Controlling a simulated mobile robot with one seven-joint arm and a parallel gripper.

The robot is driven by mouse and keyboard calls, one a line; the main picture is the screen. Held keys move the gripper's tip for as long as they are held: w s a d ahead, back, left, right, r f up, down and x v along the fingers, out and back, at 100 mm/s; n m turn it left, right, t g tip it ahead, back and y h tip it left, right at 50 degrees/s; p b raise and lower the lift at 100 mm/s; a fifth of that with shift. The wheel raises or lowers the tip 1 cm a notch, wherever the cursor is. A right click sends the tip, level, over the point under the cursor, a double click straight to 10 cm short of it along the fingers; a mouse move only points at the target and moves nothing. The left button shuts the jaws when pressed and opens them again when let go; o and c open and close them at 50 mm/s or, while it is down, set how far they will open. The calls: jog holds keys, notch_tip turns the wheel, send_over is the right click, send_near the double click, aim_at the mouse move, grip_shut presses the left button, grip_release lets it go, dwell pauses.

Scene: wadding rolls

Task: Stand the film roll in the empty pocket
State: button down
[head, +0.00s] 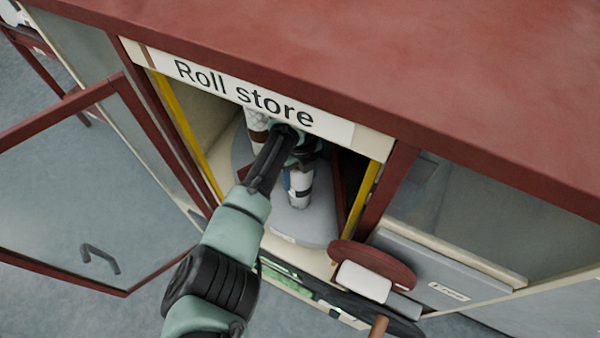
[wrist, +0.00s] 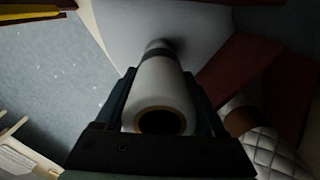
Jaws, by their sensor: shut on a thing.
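My gripper (head: 299,166) reaches through the opening under the "Roll store" sign. In the wrist view my gripper (wrist: 160,75) is shut on the film roll (wrist: 165,92), a pale roll with a dark band and a brown hollow core facing the camera. The film roll (head: 300,186) also shows in the head view, partly hidden by my gripper. It looks about upright over the grey round base (head: 305,226). Its far end is at or close to the base (wrist: 150,18); I cannot tell if it touches. Dark red dividers (wrist: 222,68) mark the pocket beside it.
A quilted white roll (wrist: 272,150) stands in the neighbouring pocket, right in the wrist view. Yellow-edged posts (head: 360,200) flank the opening. A red-framed glass door (head: 125,88) is open at left. A round red piece with a white pad (head: 363,281) sits at lower right.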

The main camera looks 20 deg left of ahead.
jog(key=shift+w, duration=0.1)
jog(key=shift+f, duration=0.2)
grip_release()
notch_tip(320, 180, up, 12)
jog(key=shift+r+b, duration=0.2)
jog(key=shift+b, duration=0.5)
